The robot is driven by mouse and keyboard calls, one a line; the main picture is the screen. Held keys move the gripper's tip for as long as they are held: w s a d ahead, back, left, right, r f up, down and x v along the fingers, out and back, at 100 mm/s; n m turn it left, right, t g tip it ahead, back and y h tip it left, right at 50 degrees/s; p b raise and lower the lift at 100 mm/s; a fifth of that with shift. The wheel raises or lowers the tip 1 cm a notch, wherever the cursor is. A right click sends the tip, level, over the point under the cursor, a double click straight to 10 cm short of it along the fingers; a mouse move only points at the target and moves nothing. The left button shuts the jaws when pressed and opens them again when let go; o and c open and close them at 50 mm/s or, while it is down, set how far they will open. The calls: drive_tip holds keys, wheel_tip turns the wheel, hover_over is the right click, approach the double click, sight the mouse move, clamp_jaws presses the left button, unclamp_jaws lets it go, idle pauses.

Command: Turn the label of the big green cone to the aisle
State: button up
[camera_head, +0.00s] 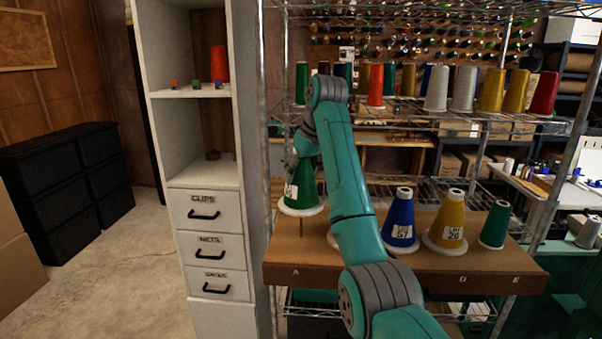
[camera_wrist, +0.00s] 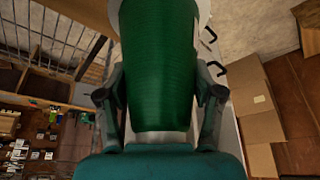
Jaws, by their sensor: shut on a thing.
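The big green cone (camera_head: 308,188) is at the left end of the wooden peg board (camera_head: 335,273), above the mark A. Its white base hangs above the board, with a thin peg showing below it. A white label (camera_head: 290,191) sits at the left of its visible side, partly turned away. My gripper (camera_head: 303,148) is shut on the cone from above.
A blue cone (camera_head: 401,222), a yellow cone (camera_head: 449,222) and a smaller green cone (camera_head: 495,224) stand to the right on the board. My arm hides most of another base beside the blue cone. A white drawer cabinet (camera_head: 208,240) stands close at the left. A wire shelf (camera_head: 430,118) with cones is above.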

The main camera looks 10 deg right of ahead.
drive_tip(key=shift+f, duration=0.15)
drive_tip(key=o, duration=1.6)
drive_tip(key=shift+o, duration=0.2)
